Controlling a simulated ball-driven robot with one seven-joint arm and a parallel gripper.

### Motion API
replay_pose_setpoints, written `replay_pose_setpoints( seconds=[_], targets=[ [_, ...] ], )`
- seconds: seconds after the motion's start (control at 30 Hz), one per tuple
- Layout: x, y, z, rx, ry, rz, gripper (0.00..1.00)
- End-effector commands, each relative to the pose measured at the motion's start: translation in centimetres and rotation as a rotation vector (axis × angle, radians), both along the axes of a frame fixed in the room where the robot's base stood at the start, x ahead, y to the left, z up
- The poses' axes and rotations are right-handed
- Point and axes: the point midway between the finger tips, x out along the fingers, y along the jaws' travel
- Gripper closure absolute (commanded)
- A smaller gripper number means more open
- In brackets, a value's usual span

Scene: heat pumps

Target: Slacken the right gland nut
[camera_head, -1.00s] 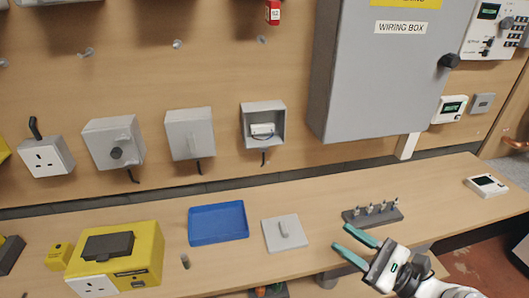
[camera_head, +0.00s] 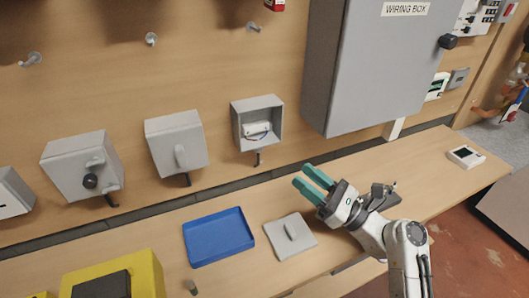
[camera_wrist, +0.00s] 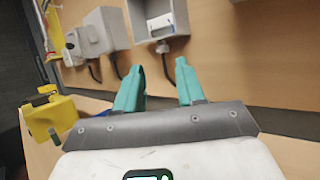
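The right gland nut (camera_head: 257,160) is a small dark fitting under the open grey box (camera_head: 236,109), with a short cable end below it. In the wrist view the gland nut (camera_wrist: 162,47) shows just beyond and between my fingertips, under the open box (camera_wrist: 183,15). My gripper (camera_head: 302,174) has teal fingers, spread apart with nothing between them. It is to the right of the gland nut and a little lower in the head view, apart from it. The wrist view also shows the open gripper (camera_wrist: 159,66).
Two closed grey boxes (camera_head: 175,140) (camera_head: 70,165) with cable tails hang to the left. A large wiring box (camera_head: 385,60) hangs at upper right. On the bench are a blue tray (camera_head: 218,238), a grey cover with a handle (camera_head: 275,238) and a yellow case (camera_head: 145,275).

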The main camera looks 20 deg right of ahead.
Motion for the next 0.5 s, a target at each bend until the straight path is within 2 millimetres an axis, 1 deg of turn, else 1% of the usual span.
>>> replay_pose_setpoints(
  seconds=[0.03, 0.33, 0.5],
  targets=[
    [0.9, 0.7, 0.2, -0.001, -0.001, 0.004, 0.61],
    [5.8, 4.0, 0.2, -0.002, 0.0, 0.002, 0.61],
    [7.9, 5.3, 1.4, -0.002, -0.001, 0.001, 0.61]
  ],
)
